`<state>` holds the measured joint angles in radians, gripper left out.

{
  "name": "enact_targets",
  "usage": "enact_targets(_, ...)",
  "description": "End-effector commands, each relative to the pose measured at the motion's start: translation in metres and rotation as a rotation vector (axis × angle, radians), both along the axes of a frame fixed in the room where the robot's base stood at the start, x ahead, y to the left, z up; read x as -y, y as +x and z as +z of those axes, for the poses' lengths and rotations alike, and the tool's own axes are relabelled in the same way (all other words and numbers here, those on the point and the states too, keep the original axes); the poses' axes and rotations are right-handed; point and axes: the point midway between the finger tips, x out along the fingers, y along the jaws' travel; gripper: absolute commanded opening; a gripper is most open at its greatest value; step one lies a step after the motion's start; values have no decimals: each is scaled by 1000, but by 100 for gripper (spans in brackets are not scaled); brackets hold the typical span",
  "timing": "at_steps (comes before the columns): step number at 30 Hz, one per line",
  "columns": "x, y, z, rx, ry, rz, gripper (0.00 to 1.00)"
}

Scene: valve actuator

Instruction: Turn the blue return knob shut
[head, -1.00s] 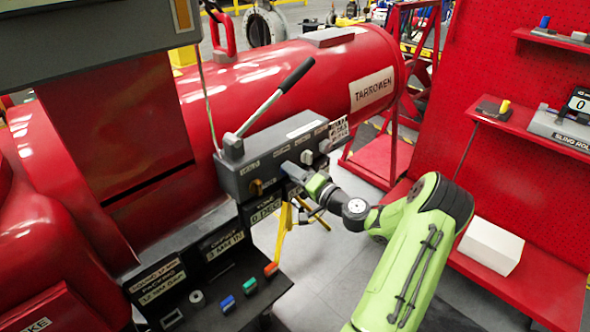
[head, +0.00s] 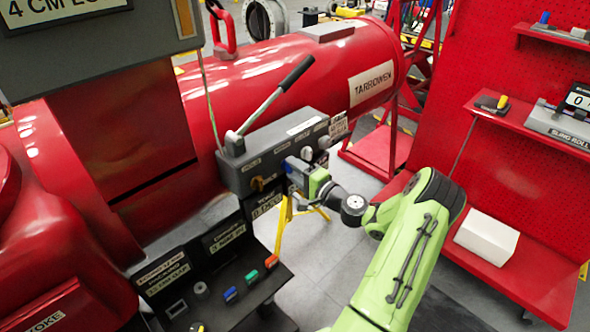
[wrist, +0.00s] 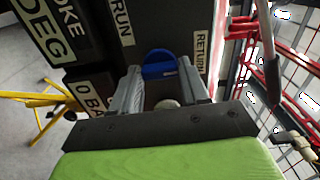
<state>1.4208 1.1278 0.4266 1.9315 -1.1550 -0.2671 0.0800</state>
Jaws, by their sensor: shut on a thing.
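How far the knob is turned cannot be read clearly.
A grey lever with a black grip (head: 276,95) rises from the box. A yellow tripod (head: 284,222) stands below. A black shelf (head: 225,290) holds several small coloured pieces.

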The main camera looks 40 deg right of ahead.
Motion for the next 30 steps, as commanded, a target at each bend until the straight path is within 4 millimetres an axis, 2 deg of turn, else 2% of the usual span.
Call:
enact_targets(7, 1, 0, -1, -2, 0, -2, 14)
enact_targets(8, 0, 0, -1, -2, 0, -2, 48)
enact_targets(12, 0, 0, -1, -2, 0, -1, 69)
enact_targets(20, 0, 0, 0, -1, -1, -1, 70)
enact_targets(23, 1, -8, -1, -2, 1, -2, 70)
enact_targets(26, 2, -29, 0, -2, 2, -5, 70)
enact_targets(30, 4, -69, 0, -3, 3, -7, 70)
